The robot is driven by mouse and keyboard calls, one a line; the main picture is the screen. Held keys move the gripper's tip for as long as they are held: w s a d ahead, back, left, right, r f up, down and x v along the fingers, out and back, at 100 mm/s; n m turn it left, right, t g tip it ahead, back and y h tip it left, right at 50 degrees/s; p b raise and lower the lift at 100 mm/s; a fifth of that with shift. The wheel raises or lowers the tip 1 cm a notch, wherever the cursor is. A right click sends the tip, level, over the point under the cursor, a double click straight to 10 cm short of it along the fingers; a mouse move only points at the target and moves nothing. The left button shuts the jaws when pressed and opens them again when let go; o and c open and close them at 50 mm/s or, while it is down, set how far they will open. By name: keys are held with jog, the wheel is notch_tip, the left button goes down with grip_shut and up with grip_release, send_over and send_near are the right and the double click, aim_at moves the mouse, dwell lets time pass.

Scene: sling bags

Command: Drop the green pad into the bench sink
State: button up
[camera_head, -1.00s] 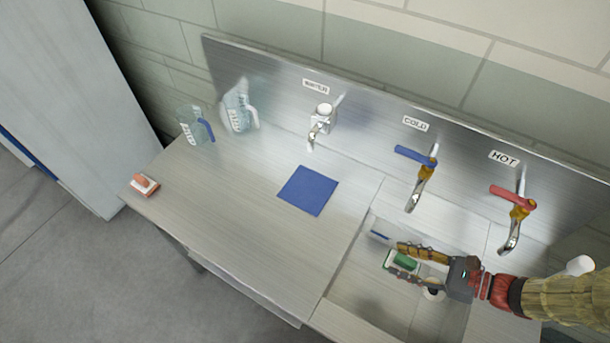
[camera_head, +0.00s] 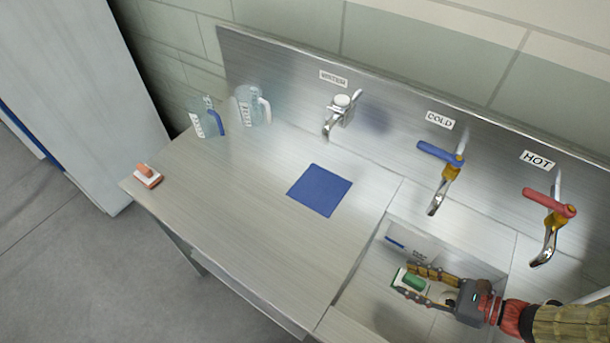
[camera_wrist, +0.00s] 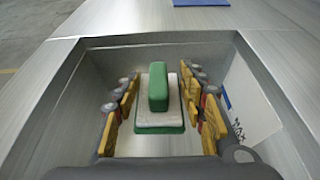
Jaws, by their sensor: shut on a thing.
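The green pad (camera_head: 414,282) has a green grip block on a white layer with a green edge. It also shows in the wrist view (camera_wrist: 158,98), upright between the fingers. My gripper (camera_head: 418,283) is shut on the pad, with one jointed yellow finger along each side. The bench sink (camera_head: 372,293) is a rectangular steel basin at the lower right. The gripper and pad are over or inside its opening. The wrist view shows the sink walls (camera_wrist: 62,112) around them. I cannot tell how far the pad is from the sink floor.
Cold (camera_head: 440,160) and hot (camera_head: 550,205) taps stand behind the sink. A blue mat (camera_head: 319,190) lies on the bench. Two clear jugs (camera_head: 207,118) (camera_head: 252,106) and an orange-topped pad (camera_head: 147,176) are at the left. A MAX label (camera_wrist: 236,128) is on the sink's side wall.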

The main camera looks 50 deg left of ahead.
jog(key=shift+f, duration=0.5)
jog(key=o, duration=1.3)
jog(key=shift+o, duration=0.2)
jog(key=v, duration=1.2)
